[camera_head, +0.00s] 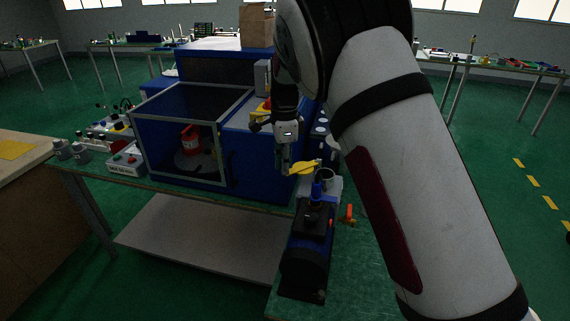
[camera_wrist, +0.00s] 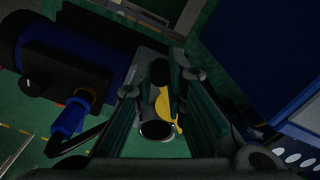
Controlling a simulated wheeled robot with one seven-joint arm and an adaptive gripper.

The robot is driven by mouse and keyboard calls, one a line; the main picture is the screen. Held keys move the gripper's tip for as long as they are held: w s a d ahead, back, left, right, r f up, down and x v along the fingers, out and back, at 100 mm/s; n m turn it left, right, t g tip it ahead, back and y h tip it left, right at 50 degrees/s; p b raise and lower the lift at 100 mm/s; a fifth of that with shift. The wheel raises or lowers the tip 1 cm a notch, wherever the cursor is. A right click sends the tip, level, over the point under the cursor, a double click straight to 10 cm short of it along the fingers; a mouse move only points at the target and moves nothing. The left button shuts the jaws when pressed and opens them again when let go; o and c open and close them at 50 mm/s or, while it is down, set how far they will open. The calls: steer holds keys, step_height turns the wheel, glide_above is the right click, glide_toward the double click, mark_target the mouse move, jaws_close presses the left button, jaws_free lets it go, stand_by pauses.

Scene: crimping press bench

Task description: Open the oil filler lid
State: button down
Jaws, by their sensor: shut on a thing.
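In the wrist view the lid (camera_wrist: 164,104) shows between the fingers of my gripper (camera_wrist: 159,70), beside a dark round shape with a pale rim. The exact finger contact is hard to see in the dark picture.
The black and blue pump (camera_head: 305,262) stands on the green bench, with an orange-red valve handle (camera_head: 349,214) to its right. A blue press with a framed guard (camera_head: 188,140) stands at the left behind it. A control box (camera_head: 126,160) is farther left.

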steer(key=c, duration=1.6)
jaws_free()
steer(key=shift+r, duration=6.05)
